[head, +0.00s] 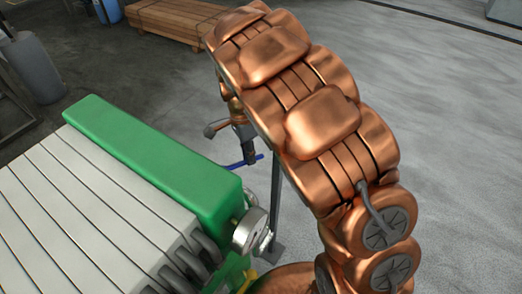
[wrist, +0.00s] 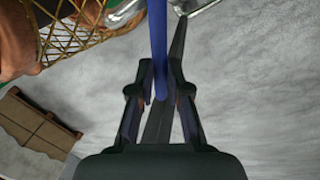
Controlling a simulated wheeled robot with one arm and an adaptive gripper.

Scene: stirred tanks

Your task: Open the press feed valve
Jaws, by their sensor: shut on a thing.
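The blue valve handle (head: 236,164) is a thin bar in the head view, just beyond the right end of the green press beam (head: 155,160). My gripper (head: 249,153) reaches down to it from the copper arm, which hides most of the wrist. In the wrist view the blue handle (wrist: 158,40) runs from the top edge down between the two dark fingers of my gripper (wrist: 160,88). The fingers are shut on the handle. The valve body is not clearly visible.
The press has pale plates (head: 80,220) and a round metal fitting (head: 250,231) at its near corner. A grey post (head: 275,195) stands beside the handle. Stacked timber (head: 172,20) lies behind. Open concrete floor is at the right (head: 455,120).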

